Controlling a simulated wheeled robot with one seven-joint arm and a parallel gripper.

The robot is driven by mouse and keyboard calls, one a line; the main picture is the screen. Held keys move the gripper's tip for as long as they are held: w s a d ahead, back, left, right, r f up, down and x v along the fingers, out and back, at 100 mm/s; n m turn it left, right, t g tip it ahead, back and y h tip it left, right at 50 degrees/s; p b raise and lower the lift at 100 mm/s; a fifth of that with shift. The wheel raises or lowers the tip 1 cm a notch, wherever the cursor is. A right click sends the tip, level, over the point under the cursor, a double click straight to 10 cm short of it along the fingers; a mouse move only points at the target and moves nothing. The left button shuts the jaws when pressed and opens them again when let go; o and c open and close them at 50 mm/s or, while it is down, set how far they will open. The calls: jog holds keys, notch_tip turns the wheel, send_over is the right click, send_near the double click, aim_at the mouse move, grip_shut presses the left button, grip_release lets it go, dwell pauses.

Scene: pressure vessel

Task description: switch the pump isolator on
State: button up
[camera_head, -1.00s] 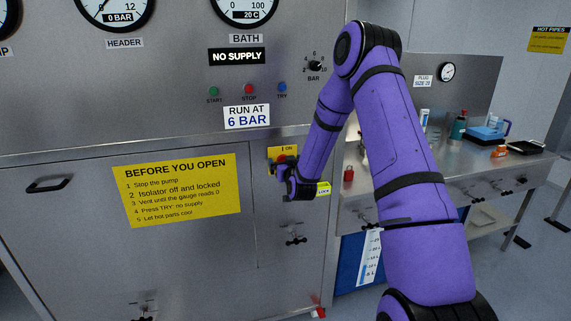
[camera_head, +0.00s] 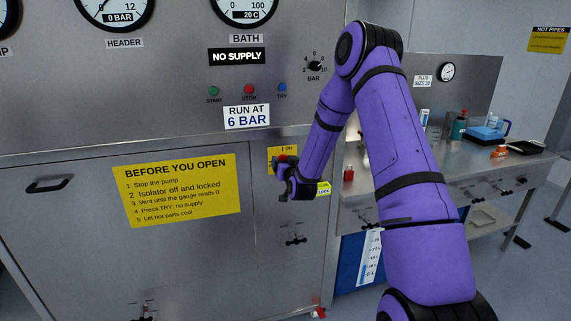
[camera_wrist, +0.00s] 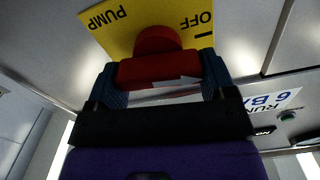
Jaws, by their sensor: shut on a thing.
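The pump isolator is a red rotary handle (camera_wrist: 158,68) on a yellow plate (camera_wrist: 118,27) marked PUMP and OFF in the wrist view. In the head view the yellow plate (camera_head: 283,152) shows "I ON" at its top, below the steel ledge. My gripper (camera_wrist: 160,80) is shut on the red handle, with a blue fingertip on each side of it. A white arrow mark shows on the handle. In the head view my gripper (camera_head: 284,168) covers most of the isolator. Which mark the handle points to is hard to tell.
A yellow LOCK tag (camera_head: 324,189) is just right of my gripper. The supply display (camera_head: 237,57) reads NO SUPPLY, above START, STOP and TRY buttons. A valve handle (camera_head: 296,239) sits below. A bench (camera_head: 470,180) with bottles stands at the right.

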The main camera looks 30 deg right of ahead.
jog(key=m, duration=0.4)
jog(key=shift+d+m, duration=0.15)
jog(key=shift+m, duration=0.15)
jog(key=m, duration=0.3)
jog(key=shift+s+d+f+m, duration=0.1)
jog(key=shift+d+f+m, duration=0.1)
jog(key=shift+m, duration=0.1)
jog(key=m, duration=0.3)
jog(key=shift+f+m, duration=0.1)
jog(key=shift+m, duration=0.2)
jog(key=shift+f+m, duration=0.2)
jog(key=shift+m, duration=2.1)
jog(key=o, duration=0.9)
jog(key=shift+s, duration=0.1)
